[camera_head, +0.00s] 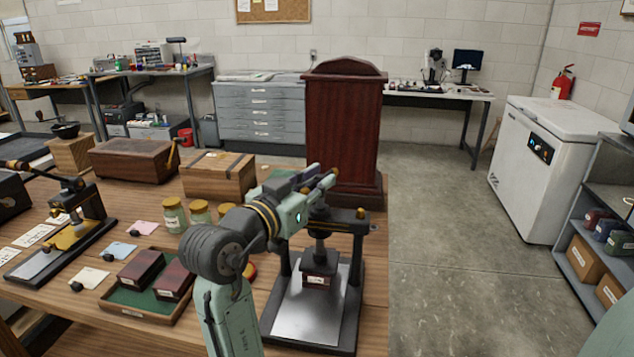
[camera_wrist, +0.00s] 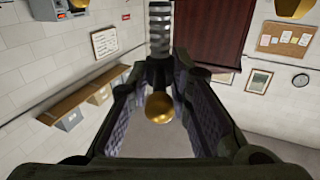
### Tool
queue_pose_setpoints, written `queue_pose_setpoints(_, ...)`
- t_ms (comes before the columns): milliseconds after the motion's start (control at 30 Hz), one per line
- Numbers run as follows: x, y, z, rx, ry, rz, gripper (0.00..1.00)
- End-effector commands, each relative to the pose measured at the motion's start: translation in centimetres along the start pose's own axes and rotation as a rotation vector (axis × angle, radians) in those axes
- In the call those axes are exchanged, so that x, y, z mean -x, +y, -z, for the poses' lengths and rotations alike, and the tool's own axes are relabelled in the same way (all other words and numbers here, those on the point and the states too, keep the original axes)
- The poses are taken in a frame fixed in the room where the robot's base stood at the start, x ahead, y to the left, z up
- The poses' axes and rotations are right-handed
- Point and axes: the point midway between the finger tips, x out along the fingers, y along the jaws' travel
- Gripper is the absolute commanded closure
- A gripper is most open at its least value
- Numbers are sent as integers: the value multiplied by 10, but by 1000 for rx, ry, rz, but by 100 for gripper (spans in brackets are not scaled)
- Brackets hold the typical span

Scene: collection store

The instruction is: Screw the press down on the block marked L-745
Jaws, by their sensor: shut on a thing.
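The press has a black frame (camera_head: 349,290) and a bright steel bed (camera_head: 308,312), and stands at the table's front right corner. A dark red block (camera_head: 318,265) with a white label sits on the bed under the press's plate. The label is too small to read. I cannot see any clear gap between plate and block. My gripper (camera_head: 318,182) is at the top of the press, shut on its handle. The wrist view shows the handle's brass ball end (camera_wrist: 160,108) between the fingers, with the threaded screw (camera_wrist: 160,30) beyond.
A green-lined tray (camera_head: 130,312) holds two dark red blocks left of my arm. Small jars (camera_head: 174,215), a wooden box (camera_head: 218,176) and another press-like device (camera_head: 75,225) stand further left. A tall dark red cabinet (camera_head: 343,125) stands close behind the press. Floor is clear at right.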

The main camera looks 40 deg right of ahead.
Motion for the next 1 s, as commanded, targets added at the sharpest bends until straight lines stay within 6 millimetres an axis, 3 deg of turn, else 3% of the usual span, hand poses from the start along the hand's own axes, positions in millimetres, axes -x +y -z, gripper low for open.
queue_pose_setpoints(233,0,-2,-1,0,0,-112,100)
queue_pose_setpoints(567,0,-1,0,0,0,-129,100)
queue_pose_setpoints(600,0,-1,0,0,0,-128,79)
queue_pose_setpoints(867,0,-1,0,0,0,-128,62)
queue_pose_setpoints(1000,0,-1,0,0,0,-128,61)
